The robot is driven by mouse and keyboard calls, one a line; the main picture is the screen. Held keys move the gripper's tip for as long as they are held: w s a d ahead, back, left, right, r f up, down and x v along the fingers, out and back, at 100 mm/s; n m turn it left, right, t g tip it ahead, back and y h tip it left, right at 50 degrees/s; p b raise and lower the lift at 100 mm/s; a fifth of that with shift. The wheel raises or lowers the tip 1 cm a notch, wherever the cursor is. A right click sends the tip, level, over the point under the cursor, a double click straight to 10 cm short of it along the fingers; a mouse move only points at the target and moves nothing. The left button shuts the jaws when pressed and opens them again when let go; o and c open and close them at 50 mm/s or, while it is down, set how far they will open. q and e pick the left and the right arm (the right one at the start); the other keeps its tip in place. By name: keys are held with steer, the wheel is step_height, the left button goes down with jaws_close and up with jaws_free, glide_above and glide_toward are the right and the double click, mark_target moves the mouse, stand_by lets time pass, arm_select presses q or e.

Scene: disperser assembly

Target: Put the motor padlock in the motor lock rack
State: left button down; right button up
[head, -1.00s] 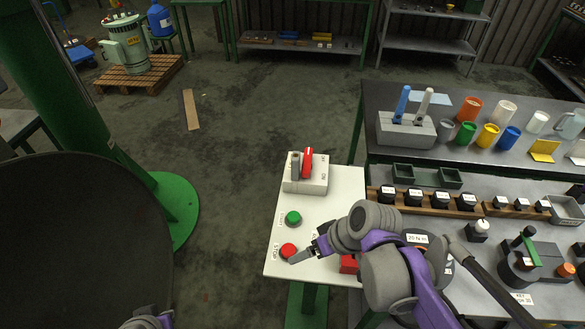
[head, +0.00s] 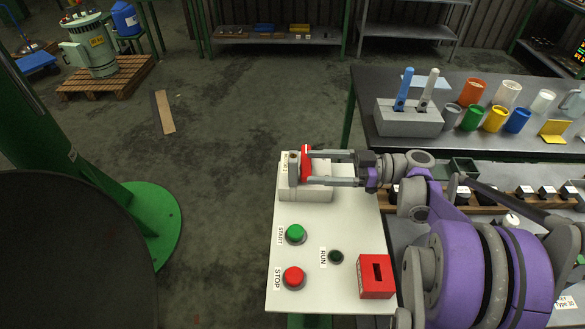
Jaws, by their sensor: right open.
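A red piece (head: 306,150), which looks like the motor padlock, sits upright against the grey lever on a light switch box (head: 305,193) at the back of the white panel. My right gripper (head: 311,167) comes in from the right, open, with its two fingertips at the red piece. The fingers partly hide it, and I cannot tell whether they touch it. A red box with a dark slot (head: 376,262) stands at the panel's front right; I cannot tell whether it is the motor lock rack. My left gripper is out of view.
The white panel (head: 320,225) also carries a green start button (head: 295,233), a red stop button (head: 293,277) and a dark run lamp (head: 336,257). A grey box with blue and white levers (head: 409,118) and several cups stand on the bench behind.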

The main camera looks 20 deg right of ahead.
mark_target(293, 165)
steer(key=shift+w+a+f, duration=0.15)
steer(key=shift+w+a, duration=0.4)
steer(key=x, duration=0.4)
steer(key=shift+w+a, duration=0.2)
steer(key=shift+a, duration=0.1)
jaws_close()
